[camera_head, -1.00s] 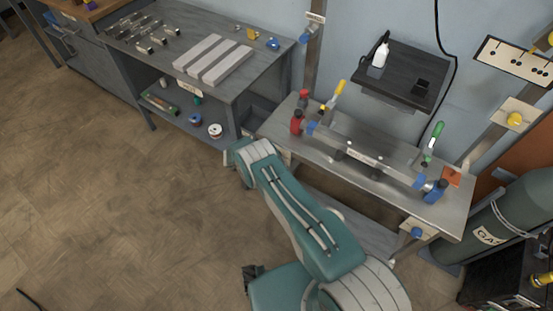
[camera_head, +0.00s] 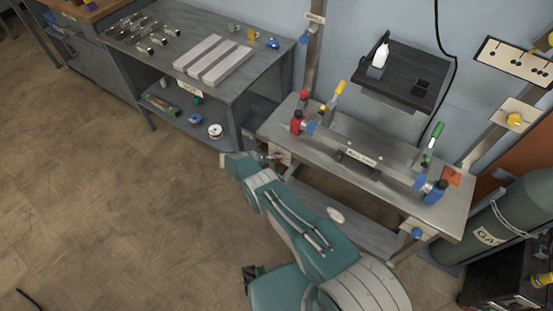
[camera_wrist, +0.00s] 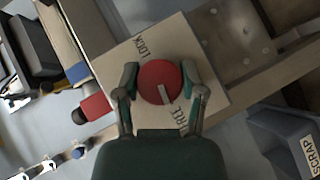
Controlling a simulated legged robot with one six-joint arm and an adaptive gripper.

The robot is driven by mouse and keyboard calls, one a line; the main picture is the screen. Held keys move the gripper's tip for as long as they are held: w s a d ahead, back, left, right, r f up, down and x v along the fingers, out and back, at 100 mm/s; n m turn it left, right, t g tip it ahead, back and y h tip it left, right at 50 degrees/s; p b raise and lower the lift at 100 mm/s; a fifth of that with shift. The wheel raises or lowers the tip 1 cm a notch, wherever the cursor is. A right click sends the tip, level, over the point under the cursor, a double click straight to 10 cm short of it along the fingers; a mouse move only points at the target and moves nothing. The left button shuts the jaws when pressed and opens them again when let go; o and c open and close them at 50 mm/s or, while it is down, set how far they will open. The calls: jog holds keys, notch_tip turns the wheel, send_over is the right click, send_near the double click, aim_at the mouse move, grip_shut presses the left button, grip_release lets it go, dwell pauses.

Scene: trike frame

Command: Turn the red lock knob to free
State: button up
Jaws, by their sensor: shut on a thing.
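The red lock knob (camera_wrist: 160,82) is round with a pale pointer bar and sits on a beige plate (camera_wrist: 105,68) marked LOCK and FREE. In the wrist view its bar points down, roughly toward the word FREE. My gripper (camera_wrist: 160,88) is shut on the knob, with one finger on each side of it. In the head view the plate (camera_head: 285,160) shows at the left front end of the steel bench, with my gripper (camera_head: 268,158) against it. The knob is hard to make out there.
The steel bench (camera_head: 318,160) carries a tube in a fixture with red and blue clamps. A grey bin labelled SCRAP (camera_wrist: 290,145) stands near the plate. A grey shelved table (camera_head: 255,85) is at the left. The floor at left is clear.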

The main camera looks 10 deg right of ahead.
jog(key=shift+w+a, duration=0.1)
jog(key=shift+a, duration=0.05)
jog(key=o, duration=1.1)
jog(key=shift+f, duration=0.1)
jog(key=shift+o, duration=0.2)
notch_tip(320, 180, up, 9)
jog(key=shift+r, duration=0.45)
